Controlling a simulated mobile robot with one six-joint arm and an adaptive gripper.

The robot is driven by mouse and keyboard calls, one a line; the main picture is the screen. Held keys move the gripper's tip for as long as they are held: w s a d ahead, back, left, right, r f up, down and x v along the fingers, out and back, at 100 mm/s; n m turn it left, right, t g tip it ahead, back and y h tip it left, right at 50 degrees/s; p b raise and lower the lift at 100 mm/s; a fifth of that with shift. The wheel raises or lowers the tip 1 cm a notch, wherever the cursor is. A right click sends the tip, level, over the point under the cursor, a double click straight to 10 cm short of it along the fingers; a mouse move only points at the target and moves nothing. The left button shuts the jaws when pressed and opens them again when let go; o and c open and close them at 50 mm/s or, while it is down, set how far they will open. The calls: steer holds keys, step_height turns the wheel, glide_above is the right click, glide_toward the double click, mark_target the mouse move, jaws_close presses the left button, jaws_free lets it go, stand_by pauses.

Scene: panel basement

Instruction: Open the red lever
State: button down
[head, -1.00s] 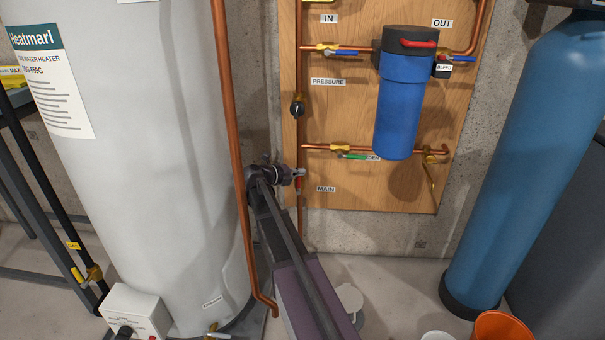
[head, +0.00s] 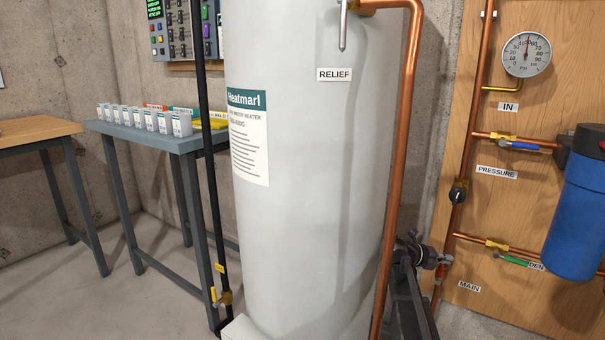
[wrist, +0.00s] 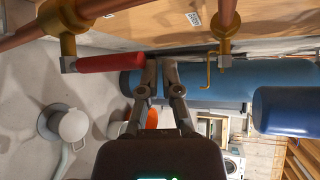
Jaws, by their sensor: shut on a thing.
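The red lever (wrist: 108,62) sits on a brass valve (wrist: 66,40) on a copper pipe in the wrist view. It extends to the right from the valve stem, and its far end reaches the fingers of my gripper (wrist: 160,66). My gripper is shut on the lever; the fingers hide its tip. In the head view the red lever (head: 440,271) shows as a small red piece beside my gripper (head: 434,258), just above the MAIN label (head: 469,287). Its exact angle to the pipe is hard to tell there.
The white water heater (head: 310,170) and its copper pipe (head: 398,160) stand close left of my arm. On the wooden panel (head: 520,205) are a green-handled valve (head: 515,261) and a blue filter (head: 580,220). A blue tank (wrist: 195,88) shows in the wrist view.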

steer(key=shift+s+r+p, duration=0.2)
steer(key=shift+r+p, duration=0.65)
steer(key=shift+r, duration=0.15)
steer(key=shift+s+r+p, duration=0.2)
steer(key=shift+r+p, duration=0.65)
steer(key=shift+r, duration=0.15)
